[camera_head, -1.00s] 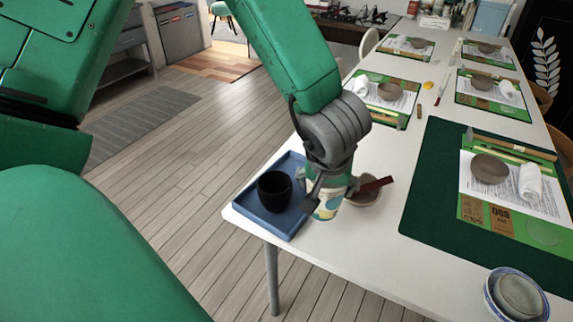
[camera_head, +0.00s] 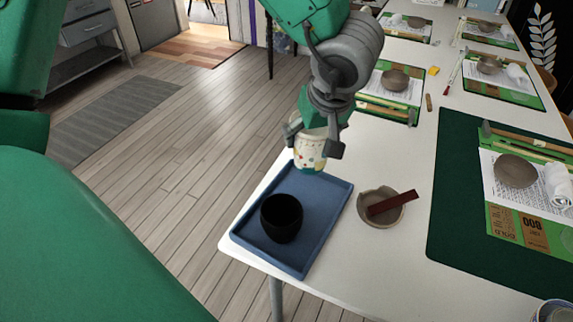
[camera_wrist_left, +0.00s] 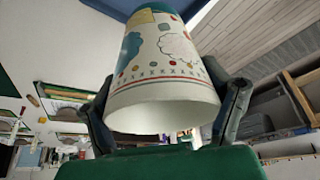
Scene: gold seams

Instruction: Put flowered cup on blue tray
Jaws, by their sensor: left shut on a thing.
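The flowered cup (camera_head: 310,152) is white with coloured patterns, and my left gripper (camera_head: 314,140) is shut on it. In the head view the cup hangs above the far end of the blue tray (camera_head: 325,205); it looks clear of the tray, though the exact gap is hard to judge. The left wrist view shows the cup (camera_wrist_left: 165,75) between the two fingers, its wide open rim toward the camera. A black cup (camera_head: 282,217) stands on the near part of the tray. My right gripper is not in view.
A grey bowl (camera_head: 381,208) with a dark red bar across it sits right of the tray. A dark green mat (camera_head: 455,190) with papers and a clay bowl (camera_head: 516,171) lies farther right. The tray's far half is bare. The tray is near the white table's left edge.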

